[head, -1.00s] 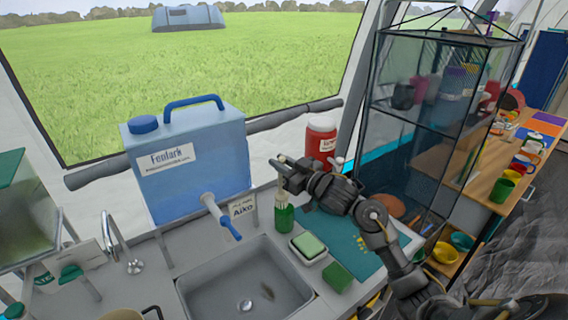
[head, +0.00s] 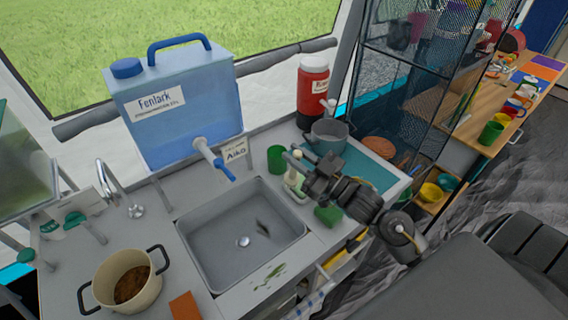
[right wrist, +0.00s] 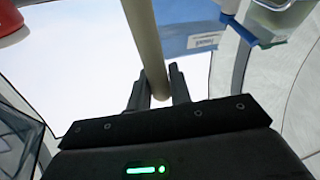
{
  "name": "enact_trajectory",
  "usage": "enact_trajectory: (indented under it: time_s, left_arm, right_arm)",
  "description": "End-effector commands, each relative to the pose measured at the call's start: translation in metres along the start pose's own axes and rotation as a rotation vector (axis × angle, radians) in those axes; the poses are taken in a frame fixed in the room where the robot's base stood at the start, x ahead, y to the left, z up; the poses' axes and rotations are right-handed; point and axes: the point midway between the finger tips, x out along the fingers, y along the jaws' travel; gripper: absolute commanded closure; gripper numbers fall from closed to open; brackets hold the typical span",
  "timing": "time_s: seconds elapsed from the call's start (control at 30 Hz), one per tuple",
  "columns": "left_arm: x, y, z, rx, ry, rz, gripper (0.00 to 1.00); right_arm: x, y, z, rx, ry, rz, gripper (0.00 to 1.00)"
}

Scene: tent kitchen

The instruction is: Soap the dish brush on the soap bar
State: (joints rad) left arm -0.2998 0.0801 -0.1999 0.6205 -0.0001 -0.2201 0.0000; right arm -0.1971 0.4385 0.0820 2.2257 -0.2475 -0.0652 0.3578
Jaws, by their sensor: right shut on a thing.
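My right gripper (head: 299,161) is shut on the cream handle of the dish brush (head: 292,180). The handle (right wrist: 148,45) also shows between the two fingers in the right wrist view. The brush hangs below the fingers, right of the sink and just in front of the green cup (head: 277,159). The white soap dish (head: 300,198) is beneath and behind the brush and gripper, mostly hidden. The soap bar cannot be made out clearly, nor whether the brush touches it. My left gripper is not in view.
A green sponge (head: 328,215) lies right of the soap dish. A grey pot (head: 328,138) stands on the teal mat (head: 372,170) behind my right arm. The sink (head: 240,232) is left of the brush. The blue water tank (head: 178,112) stands behind it.

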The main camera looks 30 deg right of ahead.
Motion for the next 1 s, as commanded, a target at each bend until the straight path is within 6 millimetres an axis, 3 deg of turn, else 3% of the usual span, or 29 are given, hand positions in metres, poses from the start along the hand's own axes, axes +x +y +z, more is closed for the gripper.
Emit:
enact_trajectory:
  time_s: [0.2, 0.33, 0.67, 1.0]
  left_arm:
    - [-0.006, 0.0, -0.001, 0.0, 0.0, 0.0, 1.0]
    - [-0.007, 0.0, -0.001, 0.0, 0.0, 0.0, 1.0]
    - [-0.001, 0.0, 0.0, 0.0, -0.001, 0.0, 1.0]
    - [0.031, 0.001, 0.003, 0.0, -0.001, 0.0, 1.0]
  right_arm:
    - [0.006, 0.041, -0.018, -0.034, 0.007, 0.061, 1.0]
    - [0.007, 0.053, -0.023, -0.043, 0.008, 0.082, 1.0]
    - [0.006, 0.055, -0.018, -0.043, 0.008, 0.086, 1.0]
    - [-0.001, 0.048, 0.01, -0.043, 0.008, 0.086, 1.0]
